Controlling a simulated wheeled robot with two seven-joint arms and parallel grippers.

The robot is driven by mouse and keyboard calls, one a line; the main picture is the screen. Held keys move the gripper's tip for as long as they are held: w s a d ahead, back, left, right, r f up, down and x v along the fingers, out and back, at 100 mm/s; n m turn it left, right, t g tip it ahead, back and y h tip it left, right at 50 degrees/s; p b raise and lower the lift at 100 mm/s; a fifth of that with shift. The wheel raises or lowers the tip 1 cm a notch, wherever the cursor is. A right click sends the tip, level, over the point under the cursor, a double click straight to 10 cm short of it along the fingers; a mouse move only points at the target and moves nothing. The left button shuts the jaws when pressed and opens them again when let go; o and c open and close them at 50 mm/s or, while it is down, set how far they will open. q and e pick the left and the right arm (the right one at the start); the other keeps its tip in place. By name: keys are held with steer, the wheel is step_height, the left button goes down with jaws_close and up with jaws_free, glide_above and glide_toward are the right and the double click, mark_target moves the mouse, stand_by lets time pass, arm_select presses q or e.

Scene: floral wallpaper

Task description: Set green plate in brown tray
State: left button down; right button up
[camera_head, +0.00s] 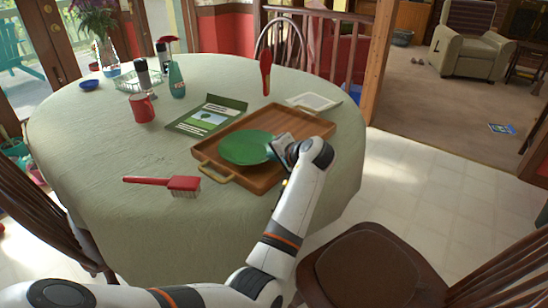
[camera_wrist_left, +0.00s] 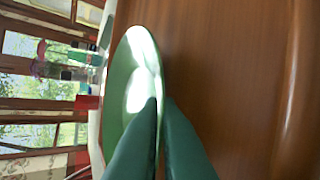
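The green plate (camera_head: 245,148) is over the left part of the brown tray (camera_head: 296,122) in the head view, inside its outline. I cannot tell whether its underside touches the tray floor. My left gripper (camera_head: 281,150) is at the plate's right edge. In the left wrist view its two dark green fingers (camera_wrist_left: 161,120) pinch the rim of the plate (camera_wrist_left: 132,85), one finger on each side. The tray's bare wooden floor (camera_wrist_left: 225,70) fills the right of that view. My right gripper is not in view.
A green book (camera_head: 206,116) lies by the tray's far left side. The front left of the cloth is clear. A chair (camera_head: 375,265) stands front right.

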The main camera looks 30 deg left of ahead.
arm_select(q)
steer(key=shift+r, duration=0.1)
steer(key=c, duration=1.9)
jaws_free()
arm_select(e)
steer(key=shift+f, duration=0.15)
